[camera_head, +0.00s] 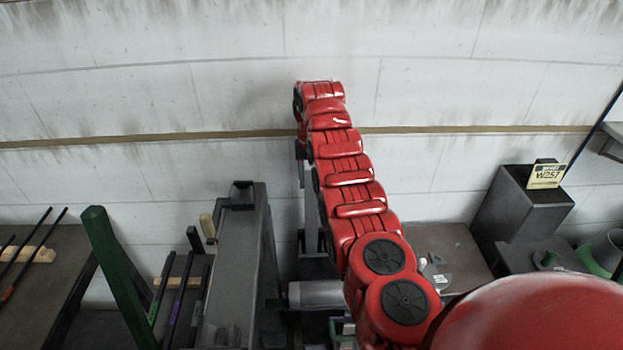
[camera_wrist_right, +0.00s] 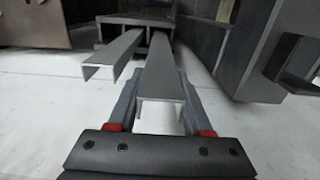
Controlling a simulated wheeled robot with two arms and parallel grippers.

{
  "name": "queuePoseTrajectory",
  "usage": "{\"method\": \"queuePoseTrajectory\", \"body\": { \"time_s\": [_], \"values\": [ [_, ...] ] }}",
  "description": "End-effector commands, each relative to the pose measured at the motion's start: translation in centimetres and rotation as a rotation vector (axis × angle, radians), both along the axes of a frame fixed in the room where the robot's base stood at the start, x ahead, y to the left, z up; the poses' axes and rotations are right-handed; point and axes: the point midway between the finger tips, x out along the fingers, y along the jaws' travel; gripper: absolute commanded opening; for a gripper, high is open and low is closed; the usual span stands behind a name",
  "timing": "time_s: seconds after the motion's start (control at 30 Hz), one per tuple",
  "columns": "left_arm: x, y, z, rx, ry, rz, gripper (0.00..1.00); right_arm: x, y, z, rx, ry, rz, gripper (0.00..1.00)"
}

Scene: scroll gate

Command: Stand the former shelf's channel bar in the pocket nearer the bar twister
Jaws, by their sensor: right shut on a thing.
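My right gripper (camera_wrist_right: 159,100) is shut on a grey channel bar (camera_wrist_right: 163,70) in the right wrist view, one jaw along each side. The bar's open end faces the camera, and its far end reaches a dark box-like holder (camera_wrist_right: 140,18). I cannot tell whether it sits inside a pocket there. A second channel bar (camera_wrist_right: 114,55) lies alongside on the left, apart from the jaws. In the head view my red right arm reaches to the wall and hides much of the bar area. I cannot identify the bar twister for sure. My left gripper is out of view.
A dark block with a yellow W257 sign (camera_head: 545,176) stands at the right. A tall grey stand (camera_head: 236,265) and a green post (camera_head: 117,275) are left of my arm. Thin dark rods (camera_head: 32,245) lie at the far left. The pale wall is close behind.

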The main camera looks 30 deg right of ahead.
Motion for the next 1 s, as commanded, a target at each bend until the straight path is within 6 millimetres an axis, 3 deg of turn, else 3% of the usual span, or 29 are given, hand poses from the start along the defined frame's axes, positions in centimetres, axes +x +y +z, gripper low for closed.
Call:
{"method": "queuePoseTrajectory", "body": {
  "time_s": [1.0],
  "values": [
    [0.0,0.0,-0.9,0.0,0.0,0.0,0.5,0.0,0.0,-2.0,0.0,-0.001,0.0,0.0]
  ]
}}
